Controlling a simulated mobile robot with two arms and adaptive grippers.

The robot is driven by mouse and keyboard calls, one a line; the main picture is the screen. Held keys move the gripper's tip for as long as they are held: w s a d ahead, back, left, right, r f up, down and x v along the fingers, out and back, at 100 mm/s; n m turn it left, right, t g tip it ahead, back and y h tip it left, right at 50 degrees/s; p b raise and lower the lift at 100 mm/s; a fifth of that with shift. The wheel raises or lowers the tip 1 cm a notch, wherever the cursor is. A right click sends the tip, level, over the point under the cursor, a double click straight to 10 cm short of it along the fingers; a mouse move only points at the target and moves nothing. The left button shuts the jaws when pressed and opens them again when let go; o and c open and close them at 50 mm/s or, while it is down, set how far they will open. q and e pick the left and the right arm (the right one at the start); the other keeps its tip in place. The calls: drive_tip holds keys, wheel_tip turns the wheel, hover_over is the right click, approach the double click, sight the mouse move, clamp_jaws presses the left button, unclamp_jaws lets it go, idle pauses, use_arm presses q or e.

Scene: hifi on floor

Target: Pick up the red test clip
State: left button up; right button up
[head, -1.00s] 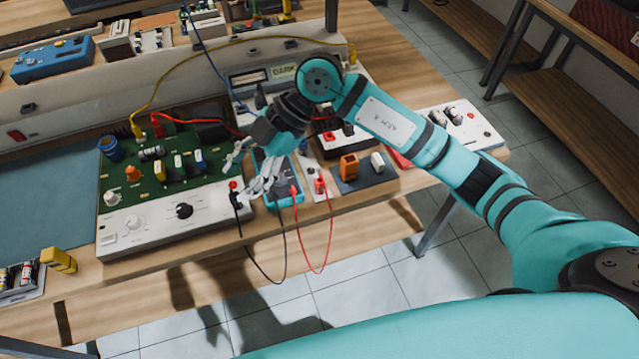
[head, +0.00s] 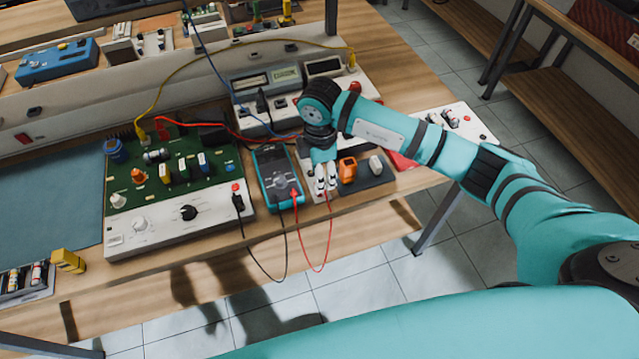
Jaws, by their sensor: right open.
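My right gripper (head: 326,180) points down over a small light board on the bench, just right of the blue multimeter (head: 278,174). Its light fingers are open around the place of the red test clip, which they almost wholly hide. I cannot tell whether the fingers touch it. A thin red lead (head: 331,228) loops from the multimeter below the bench edge and back up to the gripper's fingertips. My left gripper is not in view.
An orange block (head: 347,170) and a white part (head: 375,164) stand close right of the gripper on a dark mat. A green circuit board (head: 182,172) is left of the multimeter. A black lead (head: 262,265) hangs over the front edge.

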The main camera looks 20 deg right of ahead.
drive_tip(key=shift+w+f+p, duration=0.15)
drive_tip(key=shift+f+p, duration=0.35)
drive_tip(key=shift+f, duration=1)
drive_tip(key=shift+w+f+p, duration=0.1)
drive_tip(key=shift+f+p, duration=0.4)
drive_tip(key=shift+f, duration=1)
clamp_jaws()
